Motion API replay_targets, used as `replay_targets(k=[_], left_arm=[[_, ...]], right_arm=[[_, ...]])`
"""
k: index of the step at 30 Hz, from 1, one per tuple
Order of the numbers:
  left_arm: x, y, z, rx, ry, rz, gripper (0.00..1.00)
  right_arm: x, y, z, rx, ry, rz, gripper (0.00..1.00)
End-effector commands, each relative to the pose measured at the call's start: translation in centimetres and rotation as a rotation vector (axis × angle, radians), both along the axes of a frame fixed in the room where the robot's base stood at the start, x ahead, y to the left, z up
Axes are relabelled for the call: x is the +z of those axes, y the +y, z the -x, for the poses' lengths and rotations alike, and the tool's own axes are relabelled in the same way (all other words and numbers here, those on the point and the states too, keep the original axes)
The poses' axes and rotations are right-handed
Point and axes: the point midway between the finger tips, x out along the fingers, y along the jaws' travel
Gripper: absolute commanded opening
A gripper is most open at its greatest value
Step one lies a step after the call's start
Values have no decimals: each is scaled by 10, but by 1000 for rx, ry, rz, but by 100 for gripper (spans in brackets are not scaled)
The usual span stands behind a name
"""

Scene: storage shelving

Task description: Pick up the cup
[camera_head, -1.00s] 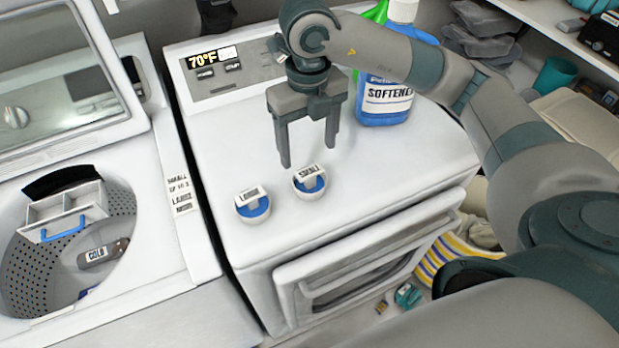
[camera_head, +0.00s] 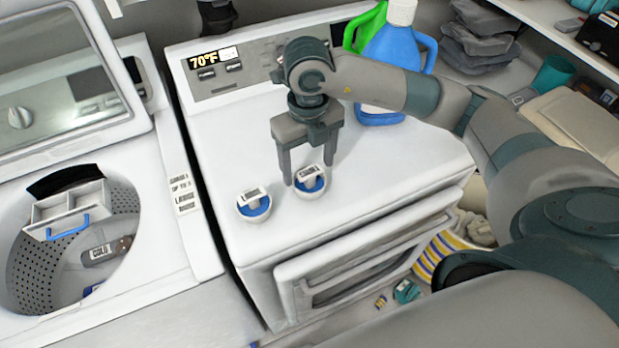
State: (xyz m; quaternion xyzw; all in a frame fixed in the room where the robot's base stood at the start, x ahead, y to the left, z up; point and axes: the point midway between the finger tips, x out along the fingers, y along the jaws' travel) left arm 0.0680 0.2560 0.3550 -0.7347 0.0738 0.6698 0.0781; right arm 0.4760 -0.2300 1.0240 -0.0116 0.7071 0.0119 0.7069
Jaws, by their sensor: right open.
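Two small round white cups with blue inside and labelled tags stand on the white machine top. The right cup (camera_head: 311,191) has a tag that seems to read SMALL; the left cup (camera_head: 254,212) has one that seems to read LARGE. My right gripper (camera_head: 308,173) is open, pointing down, with its fingertips at either side of the right cup's tag, just behind its front rim. I cannot tell whether they touch it. The left cup stands apart from the fingers. A teal cup (camera_head: 553,75) stands on the shelf at the right. My left gripper is not in view.
A blue softener bottle (camera_head: 391,62) with a green one behind it stands at the back of the machine, partly hidden by my right arm. An open washer drum (camera_head: 40,265) is at left. The machine top (camera_head: 400,165) right of the cups is clear.

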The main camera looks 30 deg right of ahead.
Motion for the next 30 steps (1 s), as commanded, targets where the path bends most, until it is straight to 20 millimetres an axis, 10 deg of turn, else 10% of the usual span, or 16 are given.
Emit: replay_targets(k=[12,26,30], left_arm=[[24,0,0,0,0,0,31],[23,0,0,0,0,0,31],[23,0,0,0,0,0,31]], right_arm=[[-39,1,3,-1,2,1,69],[-40,1,3,-1,0,1,69],[-40,1,3,-1,0,1,38]])
